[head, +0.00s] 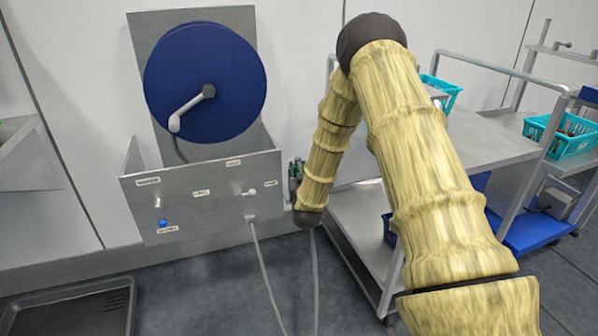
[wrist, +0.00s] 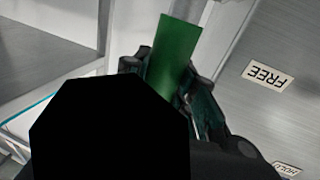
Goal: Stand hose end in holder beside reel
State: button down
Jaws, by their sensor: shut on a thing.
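The blue hose reel (head: 205,82) with a grey crank is mounted on a grey metal back plate. My gripper (head: 295,178) is just right of the metal box below the reel, mostly hidden behind my arm in the head view. In the wrist view the gripper (wrist: 178,85) is shut on the green hose end (wrist: 176,50), which sticks out past the fingers. A grey hose (head: 262,262) leaves a fitting low on the box front. Another stretch of hose (head: 316,275) hangs below my gripper. I cannot make out the holder for certain.
The metal box (head: 200,205) carries small labels, a pale knob (head: 245,193) and a blue knob (head: 163,223). A FREE label (wrist: 270,74) shows close by in the wrist view. A metal trolley (head: 350,215) stands right. A dark tray (head: 75,308) lies lower left.

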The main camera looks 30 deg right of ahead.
jog(key=shift+f+b, duration=1.05)
jog(key=shift+f, duration=1.05)
jog(key=c, duration=1.1)
grip_release()
jog(key=shift+s+a, duration=0.1)
jog(key=v, duration=1.1)
jog(key=shift+s+a, duration=0.15)
jog(key=shift+s, duration=0.2)
jog(key=shift+f, duration=0.1)
